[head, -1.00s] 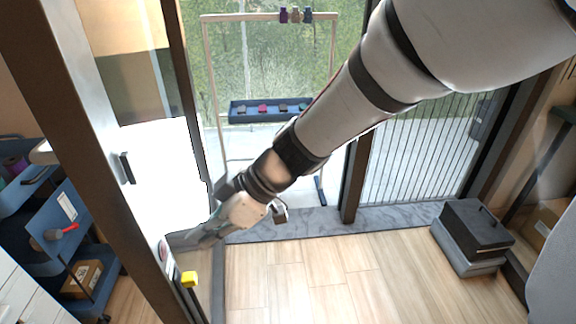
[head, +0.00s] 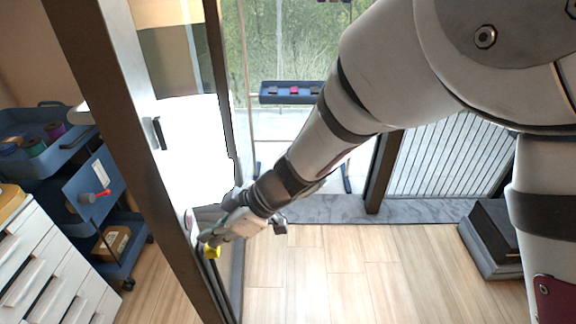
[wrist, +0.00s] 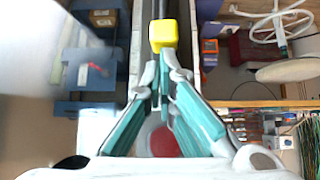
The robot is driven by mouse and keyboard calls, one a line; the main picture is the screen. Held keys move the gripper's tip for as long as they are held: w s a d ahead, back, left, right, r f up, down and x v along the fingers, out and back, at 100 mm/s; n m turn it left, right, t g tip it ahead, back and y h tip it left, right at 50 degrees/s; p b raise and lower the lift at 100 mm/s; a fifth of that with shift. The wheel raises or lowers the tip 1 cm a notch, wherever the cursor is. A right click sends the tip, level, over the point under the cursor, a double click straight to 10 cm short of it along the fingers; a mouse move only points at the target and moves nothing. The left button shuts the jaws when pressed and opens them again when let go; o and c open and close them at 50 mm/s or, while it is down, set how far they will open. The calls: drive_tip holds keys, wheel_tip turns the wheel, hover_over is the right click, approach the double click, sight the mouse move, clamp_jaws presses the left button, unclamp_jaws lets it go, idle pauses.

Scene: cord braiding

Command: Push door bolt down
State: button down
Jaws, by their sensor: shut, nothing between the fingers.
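The door bolt has a yellow knob (head: 211,252) on the dark door frame at lower left in the head view. In the wrist view the yellow knob (wrist: 163,35) sits at top centre, at the end of a dark rod. My gripper (head: 208,238) is shut and empty, with its fingertips at the knob and partly covering it in the head view. In the wrist view the fingertips of my gripper (wrist: 166,60) meet just below the knob in the picture. I cannot tell whether they touch it.
The dark door frame (head: 130,130) stands left of my arm. A blue cart (head: 85,195) and white drawers (head: 45,262) are beyond it. A red disc (wrist: 166,141) shows behind my fingers. Dark and grey boxes (head: 490,240) lie at right; the wooden floor (head: 330,270) is clear.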

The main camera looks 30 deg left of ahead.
wheel_tip(320, 180, down, 4)
drive_tip(key=b, duration=0.5)
drive_tip(key=shift+r+b, duration=0.25)
drive_tip(key=shift+b, duration=0.15)
drive_tip(key=shift+r, duration=0.1)
drive_tip(key=shift+r, duration=0.35)
wheel_tip(320, 180, up, 3)
drive_tip(key=shift+w+r+p, duration=0.1)
drive_tip(key=shift+p, duration=0.55)
drive_tip(key=p+v, duration=0.1)
drive_tip(key=v, duration=0.9)
drive_tip(key=shift+p, duration=0.35)
